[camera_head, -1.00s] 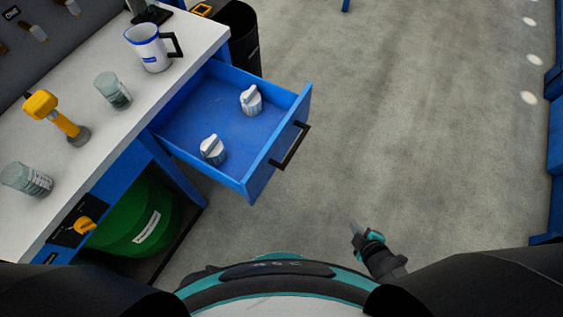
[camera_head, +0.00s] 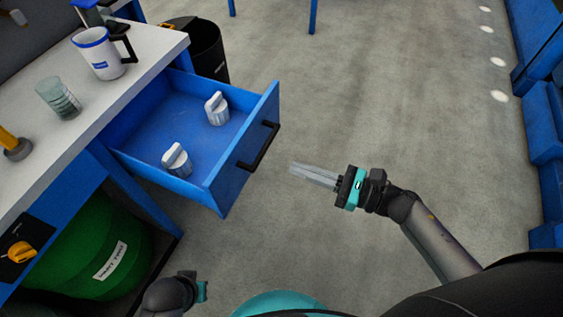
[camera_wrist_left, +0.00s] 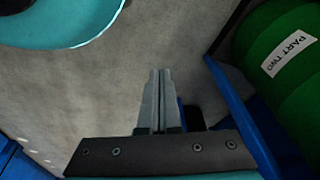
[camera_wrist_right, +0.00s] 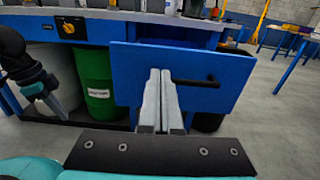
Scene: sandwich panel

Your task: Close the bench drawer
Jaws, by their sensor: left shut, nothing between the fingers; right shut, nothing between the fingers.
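The blue bench drawer (camera_head: 226,160) stands pulled out from the bench in the head view, its black handle (camera_head: 258,147) on the front panel. Two white and grey knobs (camera_head: 217,108) (camera_head: 176,159) stand inside it. My right gripper (camera_head: 293,169) is shut and empty, apart from the drawer front and pointing toward it. In the right wrist view the drawer front (camera_wrist_right: 215,65) is ahead of the fingers, with the handle (camera_wrist_right: 195,83) to their right. My left gripper (camera_wrist_left: 160,73) is shut and empty in the left wrist view, over the floor; its fingers are not clear in the head view.
The white bench top (camera_head: 60,130) carries a mug (camera_head: 103,55), a glass jar (camera_head: 58,98) and a yellow tool. A green drum (camera_head: 90,255) stands under the bench. A black bin (camera_head: 200,48) stands beyond the drawer. The floor right of the drawer is clear.

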